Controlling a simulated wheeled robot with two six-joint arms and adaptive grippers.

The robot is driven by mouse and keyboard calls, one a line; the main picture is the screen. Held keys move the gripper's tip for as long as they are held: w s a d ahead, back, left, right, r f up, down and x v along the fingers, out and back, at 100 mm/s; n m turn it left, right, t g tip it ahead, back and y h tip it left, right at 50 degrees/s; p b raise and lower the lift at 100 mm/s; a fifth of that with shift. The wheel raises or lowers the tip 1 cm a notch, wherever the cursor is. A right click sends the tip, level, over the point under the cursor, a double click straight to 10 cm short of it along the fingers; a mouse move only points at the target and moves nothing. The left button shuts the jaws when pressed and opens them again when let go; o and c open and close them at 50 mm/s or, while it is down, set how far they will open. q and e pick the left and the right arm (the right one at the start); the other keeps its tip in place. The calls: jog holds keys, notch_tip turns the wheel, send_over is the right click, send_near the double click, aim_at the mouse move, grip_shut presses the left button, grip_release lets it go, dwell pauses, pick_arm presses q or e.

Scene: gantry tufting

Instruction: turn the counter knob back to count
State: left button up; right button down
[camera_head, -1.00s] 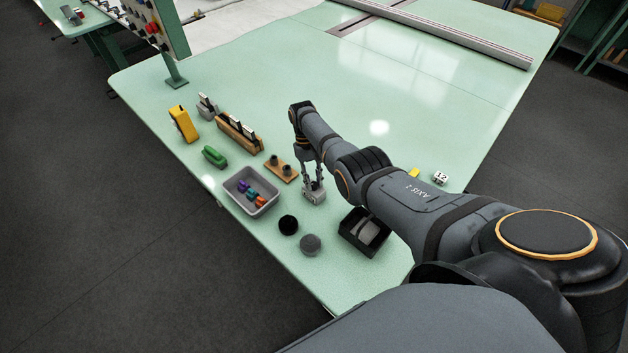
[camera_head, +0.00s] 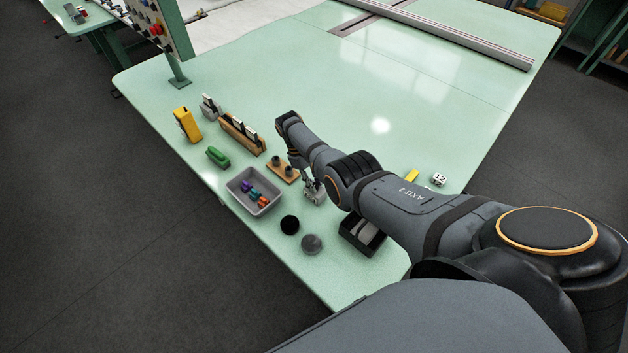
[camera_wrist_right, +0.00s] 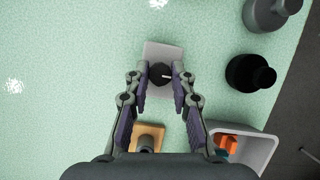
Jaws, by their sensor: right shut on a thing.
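The counter (camera_head: 316,192) is a small light-grey box on the green table, partly hidden by my right gripper in the head view. In the right wrist view the counter (camera_wrist_right: 164,52) has a round black knob (camera_wrist_right: 161,74) with a white mark pointing right. My right gripper (camera_wrist_right: 163,77) is over it, one finger on each side of the knob, shut on it; the exact contact is hard to see. In the head view the right gripper (camera_head: 309,183) comes down at a tilt. My left gripper is not in view.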

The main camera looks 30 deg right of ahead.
jog(key=shift+w+r, duration=0.1)
dwell(0.3)
jog(key=c, duration=1.1)
grip_release()
jog(key=shift+c, duration=0.2)
jog(key=v, duration=1.1)
jog(key=shift+r, duration=0.4)
jog(key=shift+a, duration=0.1)
